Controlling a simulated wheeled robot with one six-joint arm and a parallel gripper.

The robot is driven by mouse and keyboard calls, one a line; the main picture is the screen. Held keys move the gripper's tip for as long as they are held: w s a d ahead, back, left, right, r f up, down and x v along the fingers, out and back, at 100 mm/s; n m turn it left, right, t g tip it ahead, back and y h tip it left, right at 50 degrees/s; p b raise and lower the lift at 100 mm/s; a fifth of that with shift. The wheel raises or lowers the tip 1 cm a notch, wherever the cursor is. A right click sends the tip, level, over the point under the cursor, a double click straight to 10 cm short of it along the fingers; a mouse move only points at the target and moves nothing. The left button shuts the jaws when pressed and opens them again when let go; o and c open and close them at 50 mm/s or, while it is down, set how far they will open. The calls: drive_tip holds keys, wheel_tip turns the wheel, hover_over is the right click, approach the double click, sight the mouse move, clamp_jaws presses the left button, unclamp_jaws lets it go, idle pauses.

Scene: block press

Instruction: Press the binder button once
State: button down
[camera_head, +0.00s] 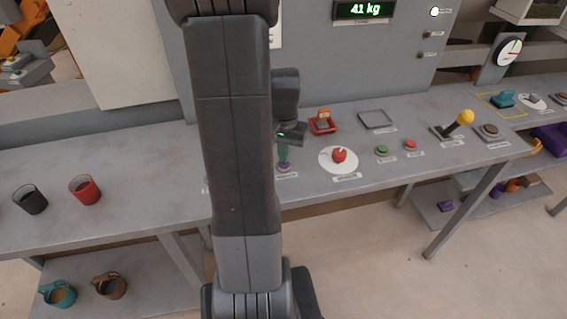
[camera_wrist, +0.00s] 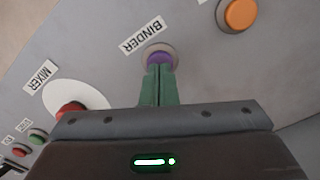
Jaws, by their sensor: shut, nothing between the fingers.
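The binder button is a purple round button in a grey ring beside a BINDER label. In the wrist view the button (camera_wrist: 160,56) shows just beyond my fingertips, its near side hidden by them. In the head view the button (camera_head: 284,168) sits at the table's front part, below my gripper (camera_head: 283,161). My gripper's green fingers (camera_wrist: 159,70) are shut together with nothing between them and point down at the button. I cannot tell whether the tips touch it.
A red mixer knob (camera_head: 339,155) on a white disc is just right of the button. Green (camera_head: 382,150) and red (camera_head: 410,144) buttons and a yellow-topped lever (camera_head: 465,117) stand farther right. An orange button (camera_wrist: 238,14) shows in the wrist view.

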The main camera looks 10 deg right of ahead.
drive_tip(key=shift+f+b, duration=0.4)
drive_tip(key=shift+f, duration=0.3)
idle(0.4)
drive_tip(key=shift+r+p, duration=1.4)
drive_tip(key=shift+r, duration=0.4)
idle(1.4)
